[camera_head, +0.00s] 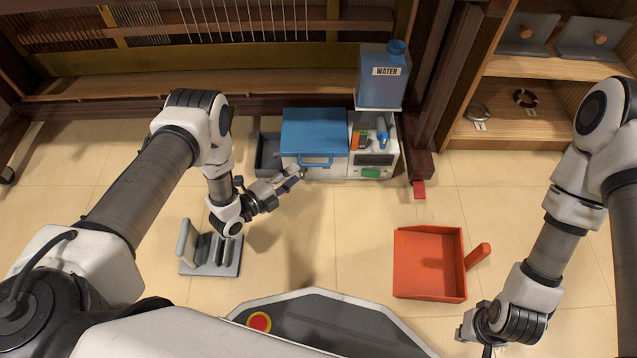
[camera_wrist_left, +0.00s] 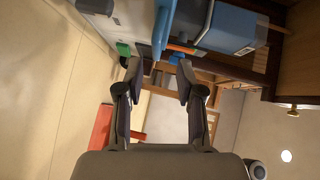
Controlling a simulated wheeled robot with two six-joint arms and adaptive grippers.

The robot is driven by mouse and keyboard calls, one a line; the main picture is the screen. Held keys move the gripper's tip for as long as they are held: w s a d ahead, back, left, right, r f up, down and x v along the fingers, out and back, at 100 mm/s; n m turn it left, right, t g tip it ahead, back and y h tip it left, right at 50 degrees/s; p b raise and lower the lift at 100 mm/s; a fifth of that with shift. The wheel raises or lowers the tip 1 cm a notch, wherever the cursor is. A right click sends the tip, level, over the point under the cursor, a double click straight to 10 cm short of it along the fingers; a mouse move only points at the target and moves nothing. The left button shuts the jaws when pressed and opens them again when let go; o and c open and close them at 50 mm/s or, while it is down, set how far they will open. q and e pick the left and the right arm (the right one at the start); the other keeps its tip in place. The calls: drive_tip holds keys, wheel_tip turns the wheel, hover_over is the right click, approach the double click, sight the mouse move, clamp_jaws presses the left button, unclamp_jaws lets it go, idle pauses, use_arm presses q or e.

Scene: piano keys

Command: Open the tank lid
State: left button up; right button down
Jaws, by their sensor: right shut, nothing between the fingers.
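A white machine (camera_head: 310,172) stands on the floor against the wooden frame, with a blue lid (camera_head: 315,130) on top and a blue handle (camera_head: 316,161) at its front. The lid lies flat and closed. My left gripper (camera_head: 289,183) is just in front of the machine, a little below and left of the handle. In the left wrist view its two fingers (camera_wrist_left: 159,70) are apart with nothing between them, and part of the blue lid (camera_wrist_left: 164,14) shows at the top. My right gripper (camera_head: 484,347) is low at the bottom right, shut and partly cut off by the frame edge.
A blue water container (camera_head: 383,78) stands behind the machine's right side. A grey open bin (camera_head: 268,157) is at its left. A red dustpan-like tray (camera_head: 428,263) and a grey slotted stand (camera_head: 212,268) lie on the floor. Wooden shelves (camera_head: 537,68) are at right.

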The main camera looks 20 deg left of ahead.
sight(309, 166)
use_arm(q)
drive_tip(key=b+x, duration=0.1)
drive_tip(key=x, duration=0.1)
drive_tip(key=b+x, duration=0.1)
drive_tip(key=x, duration=0.1)
drive_tip(key=f+b+x, duration=0.1)
drive_tip(key=b+x, duration=0.1)
drive_tip(key=x, duration=0.1)
drive_tip(key=shift+w+d+r, duration=0.15)
drive_tip(key=shift+w+d, duration=0.05)
drive_tip(key=shift+r, duration=0.1)
clamp_jaws()
